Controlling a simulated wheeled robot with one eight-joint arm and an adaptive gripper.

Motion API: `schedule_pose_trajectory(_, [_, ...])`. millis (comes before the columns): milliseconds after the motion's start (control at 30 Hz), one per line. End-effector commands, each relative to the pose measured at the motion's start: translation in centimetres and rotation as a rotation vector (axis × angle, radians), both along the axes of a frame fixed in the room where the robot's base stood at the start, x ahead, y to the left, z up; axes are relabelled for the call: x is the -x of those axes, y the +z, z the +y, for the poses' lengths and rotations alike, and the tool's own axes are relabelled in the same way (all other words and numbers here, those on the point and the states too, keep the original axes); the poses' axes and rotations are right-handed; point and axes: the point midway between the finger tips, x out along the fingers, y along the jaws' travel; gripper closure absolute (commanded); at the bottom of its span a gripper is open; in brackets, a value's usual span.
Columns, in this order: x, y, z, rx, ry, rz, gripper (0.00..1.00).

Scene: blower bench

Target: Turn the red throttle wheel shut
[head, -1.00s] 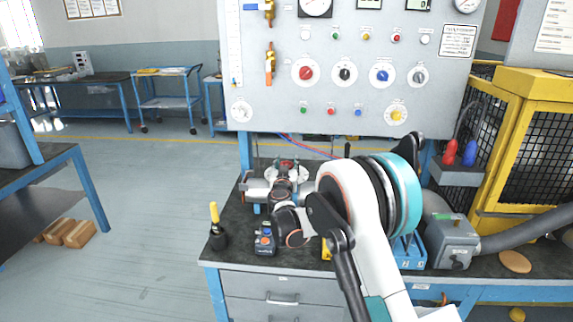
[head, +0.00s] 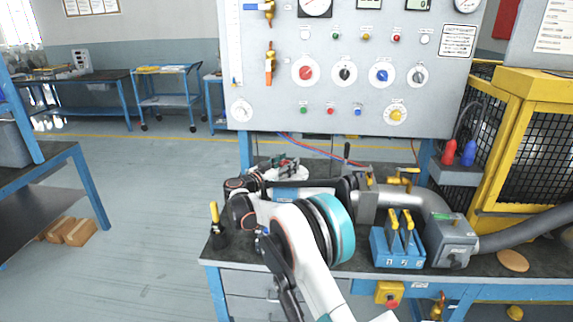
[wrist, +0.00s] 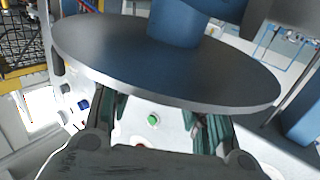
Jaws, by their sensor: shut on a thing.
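My gripper (head: 287,168) is shut on the wheel, with my wrist reaching in from the left. In the wrist view my gripper's two green-padded fingers (wrist: 160,125) show apart, partly behind a large grey disc (wrist: 165,65) with a blue cylinder above it. The wheel cannot be made out there, and its angle cannot be told.
A blue box with yellow levers (head: 398,247) and a grey box (head: 450,240) stand on the right of the bench. A black holder with a yellow handle (head: 217,235) stands at the left corner. The gauge panel (head: 350,95) rises behind.

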Motion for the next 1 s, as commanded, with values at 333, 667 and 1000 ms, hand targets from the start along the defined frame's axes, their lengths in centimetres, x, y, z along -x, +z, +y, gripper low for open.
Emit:
schedule_pose_trajectory(333, [-0.05, 0.08, 0.02, 0.001, -0.008, 0.000, 0.79])
schedule_pose_trajectory(667, [-0.04, 0.05, 0.01, 0.001, -0.007, -0.001, 0.34])
schedule_pose_trajectory(1000, [0.69, 0.05, 0.63, 0.000, -0.007, 0.000, 0.34])
